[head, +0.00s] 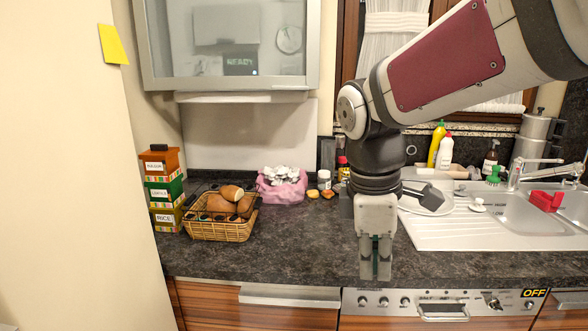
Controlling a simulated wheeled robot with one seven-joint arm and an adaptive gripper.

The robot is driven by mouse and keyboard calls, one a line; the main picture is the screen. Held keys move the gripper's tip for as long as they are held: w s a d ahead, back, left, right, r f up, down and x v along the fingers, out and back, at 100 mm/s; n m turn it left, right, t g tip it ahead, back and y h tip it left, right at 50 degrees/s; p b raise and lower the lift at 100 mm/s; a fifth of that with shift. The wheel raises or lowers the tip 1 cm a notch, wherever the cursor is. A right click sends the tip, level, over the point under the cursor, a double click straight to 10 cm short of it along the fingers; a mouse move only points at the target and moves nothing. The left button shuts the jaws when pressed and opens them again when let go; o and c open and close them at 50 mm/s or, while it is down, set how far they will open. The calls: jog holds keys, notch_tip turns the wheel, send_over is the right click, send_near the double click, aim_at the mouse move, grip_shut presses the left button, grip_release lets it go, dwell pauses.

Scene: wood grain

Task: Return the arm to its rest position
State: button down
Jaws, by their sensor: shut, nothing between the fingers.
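My gripper (375,270) hangs pointing down from my arm, in front of the dark countertop (290,245) near its front edge. Its fingers are together with nothing between them. My arm comes in from the upper right and bends down at the elbow in the middle of the view. It hides part of the window and part of the counter behind it.
A wicker basket (215,229) with bread, stacked boxes (163,190) and a pink bag (282,190) stand on the left of the counter. A sink (505,207) with a tap and bottles is on the right. A wall cabinet (228,83) hangs upper left. The counter's front middle is clear.

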jog(key=s+d+r+m+t+p, duration=0.1)
jog(key=s+d+m, duration=0.2)
jog(key=s+m, duration=0.4)
jog(key=s+d+r+m+t+y+p, duration=0.1)
jog(key=s+d+m, duration=0.3)
jog(key=s+m, duration=0.4)
jog(key=shift+s+r+t+p, duration=0.35)
jog(key=shift+s+t, duration=0.45)
jog(key=shift+s, duration=0.3)
